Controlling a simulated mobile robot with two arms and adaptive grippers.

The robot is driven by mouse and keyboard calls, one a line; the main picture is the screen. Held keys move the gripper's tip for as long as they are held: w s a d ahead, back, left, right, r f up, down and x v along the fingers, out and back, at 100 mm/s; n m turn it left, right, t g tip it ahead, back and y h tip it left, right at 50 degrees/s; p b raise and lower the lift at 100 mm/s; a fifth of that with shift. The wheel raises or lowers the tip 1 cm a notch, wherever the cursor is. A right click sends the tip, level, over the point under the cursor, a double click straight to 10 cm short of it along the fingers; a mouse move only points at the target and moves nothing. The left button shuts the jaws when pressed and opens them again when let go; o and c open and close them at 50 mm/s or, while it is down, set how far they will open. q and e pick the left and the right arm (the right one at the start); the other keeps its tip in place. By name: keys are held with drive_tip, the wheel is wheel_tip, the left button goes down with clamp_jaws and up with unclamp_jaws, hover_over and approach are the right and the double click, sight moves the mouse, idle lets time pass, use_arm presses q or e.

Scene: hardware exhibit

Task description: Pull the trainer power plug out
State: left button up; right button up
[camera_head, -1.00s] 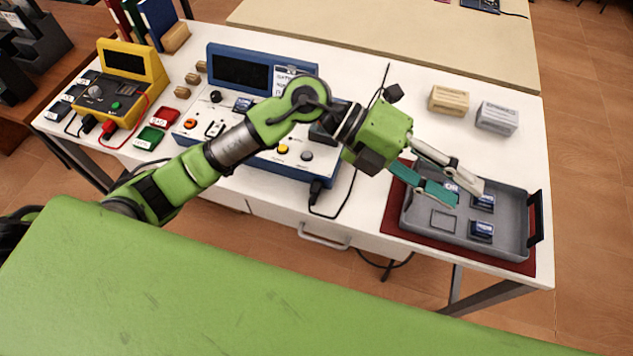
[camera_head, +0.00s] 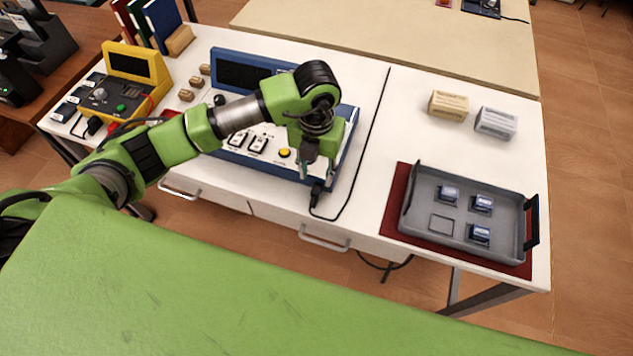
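The blue trainer (camera_head: 228,151) stands on the white table, with a dark screen and a panel of switches and buttons. Its black power plug (camera_head: 317,194) sits at the front right edge, with a black cable running from it. My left gripper (camera_head: 317,172) points down over the trainer's front right corner, just above and behind the plug. Its teal fingers look apart, with nothing seen between them; I cannot tell whether they touch the plug. My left arm hides part of the trainer's panel. My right gripper is not in view.
A grey tray (camera_head: 418,215) with several small blue-topped modules lies on a dark red mat (camera_head: 394,211) at the right. Tan (camera_head: 448,105) and grey (camera_head: 495,122) blocks stand behind it. A yellow meter (camera_head: 128,62) is at the left. The cable loops right, across the table.

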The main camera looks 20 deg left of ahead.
sight(317, 189)
use_arm(q)
wheel_tip(317, 189, down, 6)
drive_tip(key=shift+f+p, duration=0.25)
drive_tip(key=shift+p, duration=0.3)
